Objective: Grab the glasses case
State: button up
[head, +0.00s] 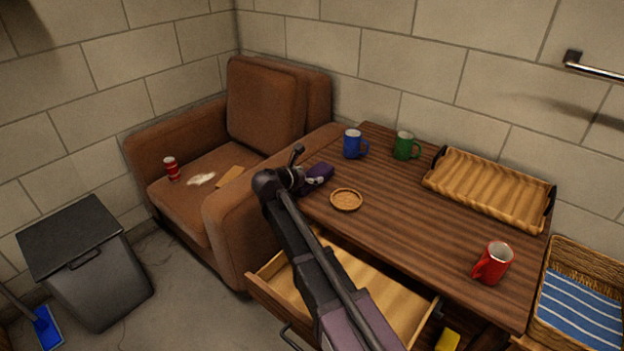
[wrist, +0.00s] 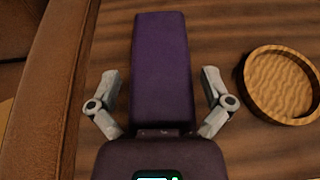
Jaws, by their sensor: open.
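The purple glasses case (head: 320,173) lies on the left end of the wooden table, close to the couch arm. In the wrist view the case (wrist: 160,60) is long and upright in the picture, centred between my two grey fingers. My gripper (wrist: 161,80) is open around it, with a visible gap on each side. In the head view my gripper (head: 300,180) is at the near left side of the case, and my arm hides part of the table edge.
A round wooden coaster (head: 346,199) lies right of the case. A blue mug (head: 352,144) and green mug (head: 404,146) stand behind. A wooden tray (head: 490,188) and red mug (head: 492,263) are farther right. The drawer (head: 270,283) below is open.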

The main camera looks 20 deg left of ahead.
aim_at(310, 175)
jog(key=c, duration=1)
jog(key=shift+o, duration=0.2)
jog(key=shift+r, duration=0.2)
notch_tip(310, 175, up, 3)
jog(key=p, duration=0.3)
jog(key=shift+f, duration=0.15)
jog(key=s+d+r+p, duration=0.1)
jog(key=s+r+p, duration=0.1)
jog(key=s, duration=1.4)
jog(key=shift+d, duration=0.15)
